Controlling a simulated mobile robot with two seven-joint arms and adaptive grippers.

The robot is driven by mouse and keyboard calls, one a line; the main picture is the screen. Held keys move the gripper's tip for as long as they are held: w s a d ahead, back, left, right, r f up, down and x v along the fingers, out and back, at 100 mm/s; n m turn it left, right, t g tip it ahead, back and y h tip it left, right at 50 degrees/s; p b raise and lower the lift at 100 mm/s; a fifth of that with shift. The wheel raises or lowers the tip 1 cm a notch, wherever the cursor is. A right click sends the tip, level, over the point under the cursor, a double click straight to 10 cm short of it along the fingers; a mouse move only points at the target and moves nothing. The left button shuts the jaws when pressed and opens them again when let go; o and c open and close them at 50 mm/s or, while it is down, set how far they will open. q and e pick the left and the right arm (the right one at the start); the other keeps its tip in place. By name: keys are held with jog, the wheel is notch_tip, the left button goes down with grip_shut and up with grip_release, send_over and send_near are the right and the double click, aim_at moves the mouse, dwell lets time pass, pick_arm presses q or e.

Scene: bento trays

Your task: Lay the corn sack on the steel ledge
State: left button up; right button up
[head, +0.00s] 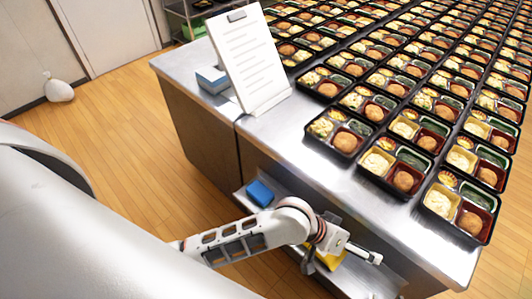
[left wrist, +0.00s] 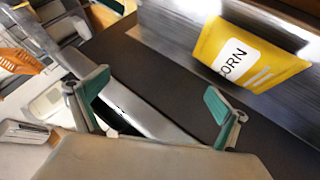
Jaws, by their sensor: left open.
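The corn sack (left wrist: 250,55) is a yellow bag with a white label reading CORN. In the left wrist view it lies at the upper right, on or against brushed steel, its lower edge over a dark strip. In the head view a yellow patch of it (head: 329,261) shows beside my left gripper (head: 343,258), partly hidden by it. The steel ledge (head: 368,282) runs low along the front of the counter. My left gripper also shows in the left wrist view (left wrist: 156,97), its green-padded fingers apart with nothing between them, the sack beyond the fingertips. My right gripper is not in view.
The steel counter (head: 282,128) above the ledge carries rows of bento trays (head: 345,140), a white list board (head: 247,62) and a blue-grey block (head: 211,79). A blue item (head: 260,193) lies on the ledge's left part. A white sack (head: 59,89) sits on the floor by the wall.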

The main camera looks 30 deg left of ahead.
pick_arm(q)
jog(key=a+f+t, duration=0.1)
jog(key=a, duration=0.1)
jog(key=a+f, duration=0.1)
jog(key=a, duration=0.1)
jog(key=a+f+n+t, duration=0.1)
jog(key=a, duration=0.1)
jog(key=shift+a+f+t+y, duration=0.2)
jog(key=shift+a+t+y, duration=0.1)
jog(key=shift+a, duration=0.05)
jog(key=a+f, duration=0.1)
jog(key=a, duration=0.2)
jog(key=s+a+f+t+y, duration=0.1)
jog(key=a, duration=0.2)
jog(key=a+f+t+y, duration=0.1)
jog(key=a, duration=0.2)
jog(key=shift+s+f, duration=0.2)
jog(key=shift+s, duration=0.15)
jog(key=s+a+f+y, duration=0.1)
jog(key=s+a, duration=0.2)
jog(key=a, duration=0.4)
jog(key=s+a+f+m+t+y, duration=0.1)
jog(key=s+a+f+y, duration=0.1)
jog(key=a, duration=0.4)
jog(key=shift+s+a+m, duration=0.3)
jog(key=shift+s+a, duration=0.05)
jog(key=shift+s, duration=0.4)
